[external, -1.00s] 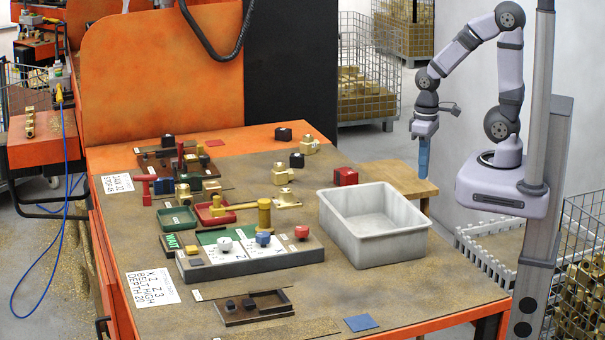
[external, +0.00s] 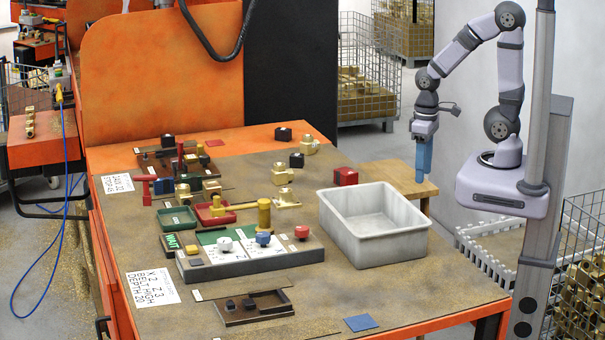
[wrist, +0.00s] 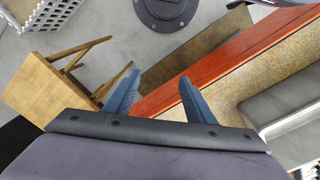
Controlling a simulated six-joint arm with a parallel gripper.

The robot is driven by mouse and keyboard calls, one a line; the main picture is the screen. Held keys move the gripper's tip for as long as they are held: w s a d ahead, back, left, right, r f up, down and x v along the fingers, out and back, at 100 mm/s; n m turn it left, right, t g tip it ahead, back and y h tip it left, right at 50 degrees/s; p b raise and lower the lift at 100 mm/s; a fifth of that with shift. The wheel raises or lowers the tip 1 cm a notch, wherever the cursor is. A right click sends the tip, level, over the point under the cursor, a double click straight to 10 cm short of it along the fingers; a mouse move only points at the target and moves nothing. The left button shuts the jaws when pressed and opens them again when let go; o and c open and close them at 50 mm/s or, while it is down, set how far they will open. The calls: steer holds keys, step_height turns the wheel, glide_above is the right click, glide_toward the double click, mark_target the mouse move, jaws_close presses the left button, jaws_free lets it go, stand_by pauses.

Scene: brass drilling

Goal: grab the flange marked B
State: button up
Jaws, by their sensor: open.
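Several brass parts lie on the bench in the external view: one at the back (external: 309,146), one near the middle (external: 282,174), and one just in front of that (external: 287,197). I cannot read a letter B on any of them, so I cannot tell which is the flange marked B. My gripper (external: 424,178) hangs pointing down at the right, beyond the bench's right edge and far from the brass parts. In the wrist view my gripper (wrist: 160,77) has its two blue fingers apart with nothing between them. No flange shows there.
A grey bin (external: 373,252) stands empty at the bench's right, between my gripper and the grey control box (external: 250,265). A red block (external: 345,176) sits behind the bin. A wooden stool (external: 400,180) is below my gripper; it also shows in the wrist view (wrist: 50,80).

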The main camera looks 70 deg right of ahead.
mark_target(286, 197)
steer(key=shift+r, duration=0.1)
